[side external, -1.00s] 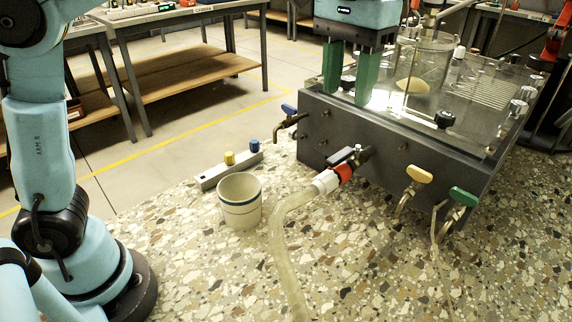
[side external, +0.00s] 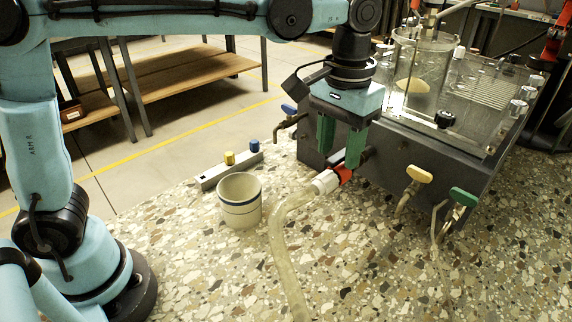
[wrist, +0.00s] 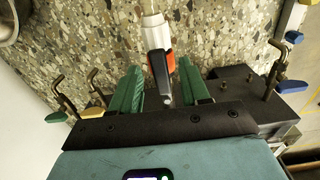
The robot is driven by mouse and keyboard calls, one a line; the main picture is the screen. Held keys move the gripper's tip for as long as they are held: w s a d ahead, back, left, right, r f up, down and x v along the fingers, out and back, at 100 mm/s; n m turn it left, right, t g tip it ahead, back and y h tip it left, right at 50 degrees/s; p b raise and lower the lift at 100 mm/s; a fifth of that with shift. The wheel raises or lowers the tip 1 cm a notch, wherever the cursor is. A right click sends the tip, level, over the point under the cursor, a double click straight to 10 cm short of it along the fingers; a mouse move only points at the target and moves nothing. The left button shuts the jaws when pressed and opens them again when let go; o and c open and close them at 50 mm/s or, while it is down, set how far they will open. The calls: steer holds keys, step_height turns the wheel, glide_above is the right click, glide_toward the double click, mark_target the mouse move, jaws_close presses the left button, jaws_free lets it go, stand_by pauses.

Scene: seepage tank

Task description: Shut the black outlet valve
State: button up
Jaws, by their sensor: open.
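The black outlet valve shows in the wrist view as a black lever (wrist: 160,64) on a red body (wrist: 172,62). The lever looks roughly in line with the pipe. In the side view the red body (side external: 344,174) shows below the fingers, and the lever is mostly hidden behind them. My gripper (side external: 338,157) is open, fingers pointing down, over the valve at the tank's front. In the wrist view my gripper (wrist: 159,66) has one green finger on each side of the lever, with gaps between; I cannot tell whether its tips reach lever height.
The clear-topped seepage tank (side external: 440,155) stands just behind. Blue (side external: 289,109), yellow (side external: 419,174) and green (side external: 463,196) handled taps flank the valve. A hose (side external: 280,240) runs forward from it. A cup (side external: 240,207) and grey block (side external: 222,173) stand left.

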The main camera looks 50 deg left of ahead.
jaws_close()
steer(key=shift+a, duration=0.1)
stand_by(0.5)
steer(key=w+a+m, duration=0.5)
steer(key=m, duration=1.3)
steer(key=shift+w+a, duration=0.25)
steer(key=shift+w, duration=0.2)
jaws_free()
stand_by(0.4)
